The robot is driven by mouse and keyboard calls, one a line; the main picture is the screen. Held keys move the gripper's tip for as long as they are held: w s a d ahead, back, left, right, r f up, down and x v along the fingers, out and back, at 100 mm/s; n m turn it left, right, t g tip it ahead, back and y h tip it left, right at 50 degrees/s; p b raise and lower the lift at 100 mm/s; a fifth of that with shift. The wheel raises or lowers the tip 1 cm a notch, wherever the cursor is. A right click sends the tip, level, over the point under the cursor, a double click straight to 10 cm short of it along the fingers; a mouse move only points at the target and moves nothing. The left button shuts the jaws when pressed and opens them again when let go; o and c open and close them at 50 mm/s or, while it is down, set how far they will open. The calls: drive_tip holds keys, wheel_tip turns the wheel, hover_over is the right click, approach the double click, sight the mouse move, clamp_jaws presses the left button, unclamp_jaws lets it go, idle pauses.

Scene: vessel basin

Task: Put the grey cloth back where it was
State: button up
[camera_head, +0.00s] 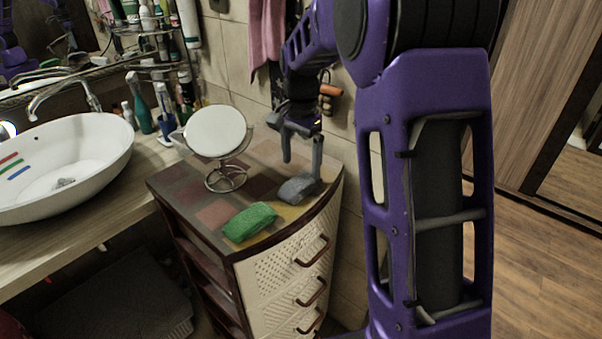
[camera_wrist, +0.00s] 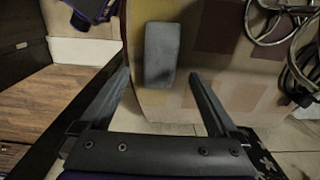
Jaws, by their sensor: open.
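The grey cloth (camera_head: 298,190), a small folded block, lies on the top of the drawer cabinet near its right back edge. In the wrist view the grey cloth (camera_wrist: 161,55) lies flat, ahead of my fingertips and between their lines. My gripper (camera_head: 302,160) is open above the cabinet top, with its fingers pointing down around the cloth's place. In the wrist view my gripper (camera_wrist: 160,75) shows two fingers wide apart with nothing between them at the tips. One finger partly overlaps the cloth in the head view, so I cannot tell whether they touch.
A green cloth (camera_head: 250,222) lies at the cabinet's front. A round mirror (camera_head: 216,132) on a wire stand stands left of the gripper. The drawer cabinet (camera_head: 190,205) stands beside a counter with a white basin (camera_head: 95,160). A pink towel (camera_head: 266,35) hangs on the wall behind.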

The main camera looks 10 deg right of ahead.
sight(301, 180)
wheel_tip(301, 180, up, 7)
drive_tip(key=shift+f, duration=0.15)
